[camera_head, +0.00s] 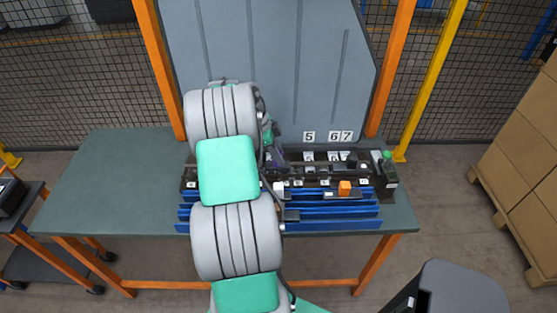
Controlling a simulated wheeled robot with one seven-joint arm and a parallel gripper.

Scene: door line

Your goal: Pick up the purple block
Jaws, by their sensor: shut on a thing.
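My arm covers much of the bench's middle, and my gripper (270,150) shows only in part at the arm's right side, over the back of the dark fixture. The gripper is shut on a small dark purple thing, which I take to be the purple block (278,156). It shows just right of the arm, in front of the grey panel. Its lower side and the fingertips are too small and too covered to make out, so I cannot tell whether it touches the fixture.
A dark fixture (310,179) with numbered places and blue rails (335,212) lies on the grey bench (110,180). A grey door panel (290,70) stands behind. The bench's left part is clear. Cartons (525,165) stand right.

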